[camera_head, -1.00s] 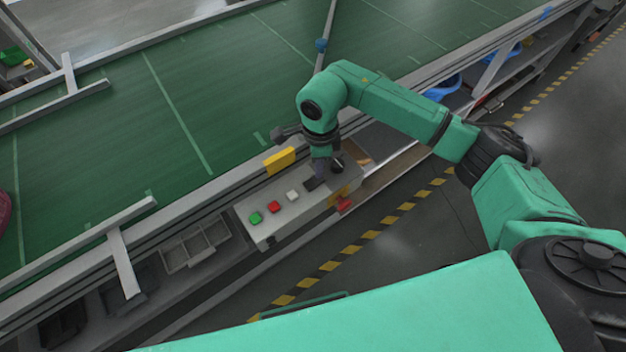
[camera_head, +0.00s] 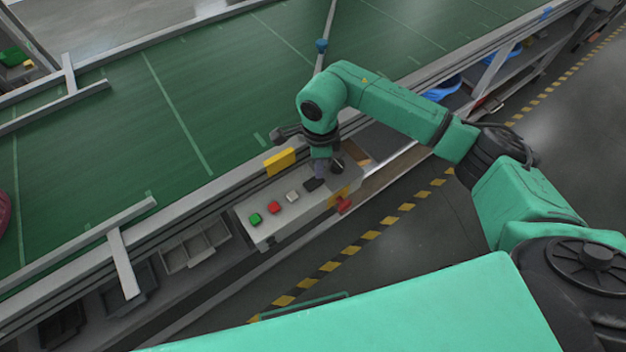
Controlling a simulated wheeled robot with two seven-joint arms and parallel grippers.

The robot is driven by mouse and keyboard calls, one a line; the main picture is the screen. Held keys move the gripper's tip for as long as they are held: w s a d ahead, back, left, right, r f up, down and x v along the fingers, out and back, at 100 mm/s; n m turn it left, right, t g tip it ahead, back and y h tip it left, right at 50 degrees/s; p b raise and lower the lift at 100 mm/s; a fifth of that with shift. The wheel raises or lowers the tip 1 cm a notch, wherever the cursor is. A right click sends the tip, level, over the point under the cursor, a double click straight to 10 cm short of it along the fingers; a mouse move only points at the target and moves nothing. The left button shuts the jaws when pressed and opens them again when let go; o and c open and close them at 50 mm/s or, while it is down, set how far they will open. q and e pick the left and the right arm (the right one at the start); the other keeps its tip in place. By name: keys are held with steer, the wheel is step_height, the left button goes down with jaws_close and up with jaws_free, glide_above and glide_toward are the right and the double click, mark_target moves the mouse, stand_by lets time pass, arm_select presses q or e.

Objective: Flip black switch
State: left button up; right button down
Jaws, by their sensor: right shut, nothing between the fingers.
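A grey control box (camera_head: 262,234) sits on the side of the conveyor. Its top carries a green button (camera_head: 255,219), a red button (camera_head: 273,207), a white button (camera_head: 292,196) and a black switch (camera_head: 337,167) at the right end. Whether the fingers touch the box or the switch cannot be told. My wrist partly hides the area around the switch. My left gripper is not in view.
A green conveyor belt (camera_head: 110,130) with metal rails runs behind the box. A yellow plate (camera_head: 280,161) stands at the rail just behind it. Grey trays (camera_head: 195,248) lie left of the box. A red part (camera_head: 344,205) juts from its front. The floor in front is clear.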

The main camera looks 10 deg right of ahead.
steer(key=shift+f+b, duration=0.9)
steer(key=shift+f, duration=0.05)
stand_by(0.8)
steer(key=shift+r+p, duration=1.9)
steer(key=shift+r, duration=1.65)
